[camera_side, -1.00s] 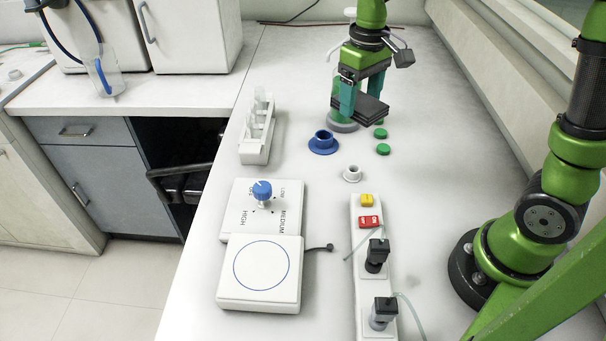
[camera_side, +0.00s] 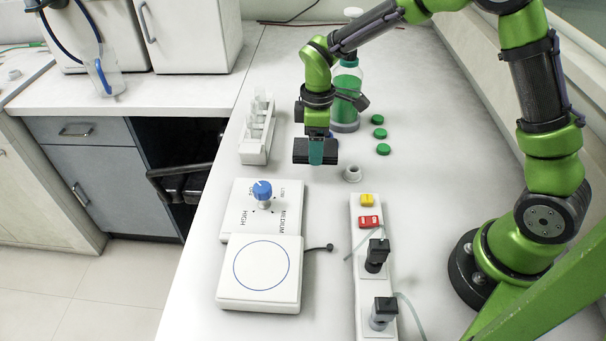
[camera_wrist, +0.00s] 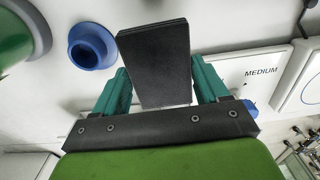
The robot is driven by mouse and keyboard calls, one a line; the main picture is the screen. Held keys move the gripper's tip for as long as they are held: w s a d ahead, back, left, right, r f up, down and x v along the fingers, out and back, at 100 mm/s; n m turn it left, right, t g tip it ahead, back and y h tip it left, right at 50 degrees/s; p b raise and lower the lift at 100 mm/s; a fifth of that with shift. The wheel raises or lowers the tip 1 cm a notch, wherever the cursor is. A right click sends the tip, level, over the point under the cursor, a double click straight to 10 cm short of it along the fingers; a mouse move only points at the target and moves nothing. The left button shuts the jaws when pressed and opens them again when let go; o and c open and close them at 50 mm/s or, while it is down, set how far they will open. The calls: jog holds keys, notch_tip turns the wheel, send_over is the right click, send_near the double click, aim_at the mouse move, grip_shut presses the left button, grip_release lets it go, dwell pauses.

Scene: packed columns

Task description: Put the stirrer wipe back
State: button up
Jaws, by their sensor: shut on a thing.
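My gripper (camera_side: 316,152) is shut on a flat, dark rectangular pad (camera_side: 301,151), which I take to be the stirrer wipe. It is held above the bench, behind the stirrer. In the wrist view the pad (camera_wrist: 153,62) sits between the two teal fingers of my gripper (camera_wrist: 160,88). The white stirrer has a control panel (camera_side: 240,217) with a blue knob (camera_side: 262,189) and a square plate (camera_side: 233,292) marked with a blue ring. The plate's top is bare.
A blue flanged cup (camera_wrist: 92,45) is mostly hidden by my gripper in the side view. A green bottle (camera_side: 346,92), several green caps (camera_side: 383,149), a small white cup (camera_side: 352,174), a tube rack (camera_side: 257,145) and a power strip (camera_side: 363,283) stand around it.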

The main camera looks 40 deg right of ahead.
aim_at(315, 173)
jog(key=shift+f, duration=2.85)
jog(key=shift+f, duration=0.15)
jog(key=o, duration=1)
